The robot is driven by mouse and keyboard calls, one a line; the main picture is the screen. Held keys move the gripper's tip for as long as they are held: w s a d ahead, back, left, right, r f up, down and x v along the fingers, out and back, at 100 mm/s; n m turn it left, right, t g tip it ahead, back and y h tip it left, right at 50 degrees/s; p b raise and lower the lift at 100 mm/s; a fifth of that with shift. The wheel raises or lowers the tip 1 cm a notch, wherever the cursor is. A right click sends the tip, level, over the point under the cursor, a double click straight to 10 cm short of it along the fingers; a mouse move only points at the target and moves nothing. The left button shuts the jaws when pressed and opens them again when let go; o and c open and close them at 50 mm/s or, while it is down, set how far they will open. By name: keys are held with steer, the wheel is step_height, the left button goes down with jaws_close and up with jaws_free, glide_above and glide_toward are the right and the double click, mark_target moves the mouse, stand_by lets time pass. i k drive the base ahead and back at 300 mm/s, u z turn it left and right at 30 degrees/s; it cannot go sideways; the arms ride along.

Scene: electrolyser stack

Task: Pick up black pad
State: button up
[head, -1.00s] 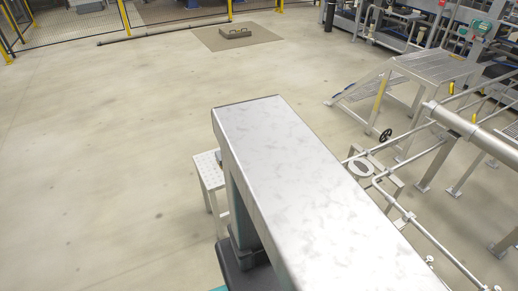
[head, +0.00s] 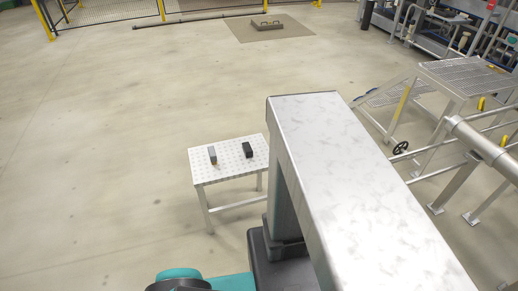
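A small black block (head: 248,150), which looks like the black pad, lies on a perforated light metal table (head: 230,172) left of centre in the head view. It lies on the right part of the tabletop. A grey block (head: 212,154) with a small yellowish mark lies to its left, apart from it. My gripper is not in view. A teal and black part, likely of my arm, shows at the bottom edge, nearer than the table.
A large metal-topped column or beam stands at centre right, close beside the table. Pipes, a handwheel (head: 400,148) and a stepped metal platform (head: 462,75) are at the right. A brown mat (head: 268,34) lies far back. The floor left of the table is clear.

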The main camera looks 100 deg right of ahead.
mark_target(247, 149)
steer(key=u, duration=0.55)
steer(key=k, duration=0.2)
steer(key=z, duration=2.1)
steer(key=i, duration=1)
steer(key=z, duration=0.15)
steer(key=k, duration=0.55)
